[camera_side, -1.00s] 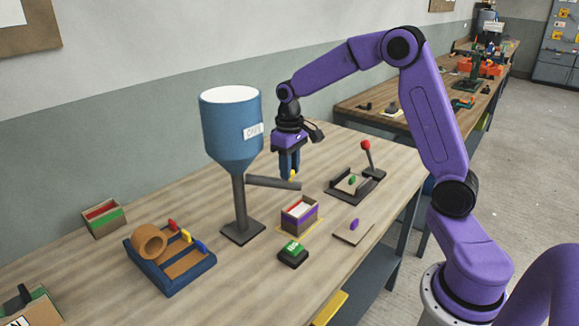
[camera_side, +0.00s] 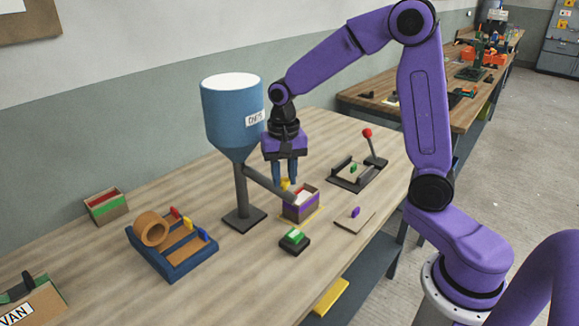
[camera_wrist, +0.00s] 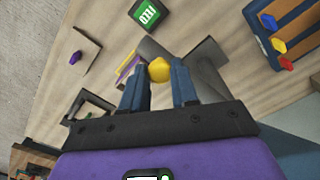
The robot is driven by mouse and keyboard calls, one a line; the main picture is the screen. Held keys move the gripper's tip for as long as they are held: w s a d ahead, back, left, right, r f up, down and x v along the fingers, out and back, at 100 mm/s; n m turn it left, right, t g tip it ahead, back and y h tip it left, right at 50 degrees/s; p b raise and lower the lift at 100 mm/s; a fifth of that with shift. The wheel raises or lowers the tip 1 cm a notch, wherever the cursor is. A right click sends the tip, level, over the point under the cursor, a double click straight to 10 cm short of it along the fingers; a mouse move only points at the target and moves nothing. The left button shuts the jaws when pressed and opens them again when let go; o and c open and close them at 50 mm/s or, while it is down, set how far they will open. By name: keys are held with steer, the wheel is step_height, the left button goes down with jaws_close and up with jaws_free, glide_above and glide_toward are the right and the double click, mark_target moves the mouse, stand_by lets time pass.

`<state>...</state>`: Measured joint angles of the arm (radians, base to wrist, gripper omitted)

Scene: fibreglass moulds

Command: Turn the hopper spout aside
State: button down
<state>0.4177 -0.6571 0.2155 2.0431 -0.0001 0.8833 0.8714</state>
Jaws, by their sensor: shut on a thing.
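The hopper (camera_side: 232,115) is a blue funnel on a dark post. Its grey spout (camera_side: 262,182) slants down to the right from the post, and its end overlaps the open box (camera_side: 301,212) in the side view. A yellow knob (camera_side: 285,185) shows near the spout's end. My gripper (camera_side: 285,182) points down and is shut on the yellow knob. In the wrist view the knob (camera_wrist: 159,70) sits between my fingertips (camera_wrist: 160,78), with the grey spout (camera_wrist: 155,48) behind. The contact faces are partly hidden.
A green-topped block (camera_side: 294,241) and a plate with a purple piece (camera_side: 355,213) lie in front. A red-knobbed lever (camera_side: 374,150) stands to the right. A blue rack (camera_side: 173,255) is at left.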

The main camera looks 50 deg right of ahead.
steer(key=a+m, duration=0.6)
steer(key=shift+w+a, duration=0.4)
steer(key=c, duration=0.8)
jaws_free()
steer(key=shift+a, duration=0.1)
steer(key=shift+c, duration=0.2)
steer(key=shift+r, duration=0.1)
step_height(320, 180, up, 17)
steer(key=shift+r, duration=0.15)
